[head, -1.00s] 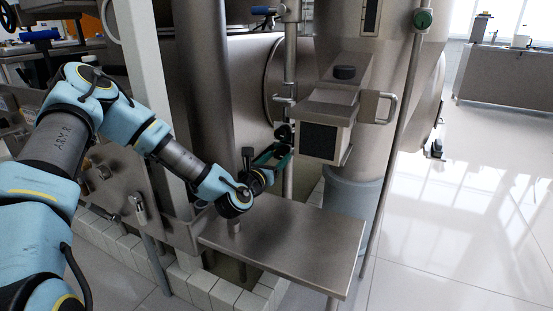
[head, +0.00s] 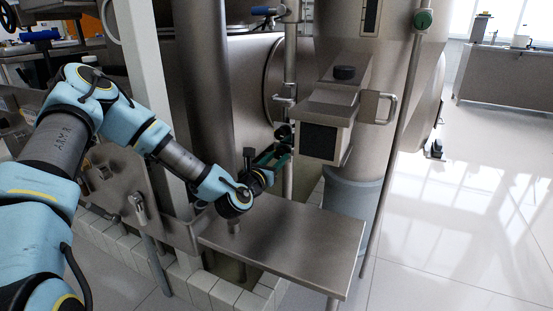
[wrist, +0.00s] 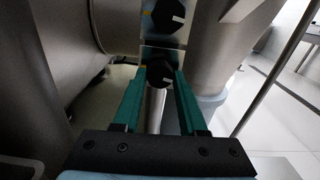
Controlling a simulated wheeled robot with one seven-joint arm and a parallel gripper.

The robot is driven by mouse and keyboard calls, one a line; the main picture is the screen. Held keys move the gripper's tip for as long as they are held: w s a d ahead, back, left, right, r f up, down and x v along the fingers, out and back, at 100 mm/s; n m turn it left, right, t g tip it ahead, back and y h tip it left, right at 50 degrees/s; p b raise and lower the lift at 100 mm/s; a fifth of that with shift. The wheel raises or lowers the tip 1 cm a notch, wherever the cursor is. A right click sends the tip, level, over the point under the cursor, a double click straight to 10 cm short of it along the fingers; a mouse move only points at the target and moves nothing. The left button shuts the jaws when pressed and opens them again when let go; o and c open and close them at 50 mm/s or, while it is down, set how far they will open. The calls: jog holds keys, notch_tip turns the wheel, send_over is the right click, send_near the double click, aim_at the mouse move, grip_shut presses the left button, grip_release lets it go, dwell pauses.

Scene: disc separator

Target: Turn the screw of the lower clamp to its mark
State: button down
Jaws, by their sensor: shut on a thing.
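In the wrist view, the lower clamp's black screw knob (wrist: 160,73) sits between the tips of my gripper's teal fingers (wrist: 158,80). A short pale line shows on the knob's face, pointing to the right and slightly down. A small yellow spot (wrist: 143,70) shows beside the knob on its left. A second black knob (wrist: 168,15), with its own pale line, sits above, clear of the fingers. In the head view, my gripper (head: 281,153) is shut on the lower knob by the vertical pipe (head: 290,75); the lower knob is hard to make out there.
A metal table (head: 290,240) lies below my gripper. A grey box with a dark panel (head: 320,140) and a handle (head: 388,107) stands close to the right of the gripper. A large steel column (head: 205,110) stands to the left. Open floor lies at right.

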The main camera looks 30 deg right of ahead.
jog(key=m, duration=0.4)
jog(key=shift+r+m+p, duration=0.1)
jog(key=shift+m+p, duration=0.3)
jog(key=m, duration=0.4)
jog(key=shift+p, duration=0.3)
jog(key=m, duration=1)
jog(key=shift+m, duration=0.3)
jog(key=m, duration=0.3)
jog(key=shift+m, duration=0.3)
jog(key=m, duration=0.3)
jog(key=shift+d+m+b, duration=0.1)
jog(key=shift+m+b, duration=0.2)
jog(key=m+b, duration=0.1)
jog(key=m, duration=0.3)
jog(key=shift+s, duration=0.1)
jog(key=shift+m+b, duration=0.6)
jog(key=shift+m, duration=0.9)
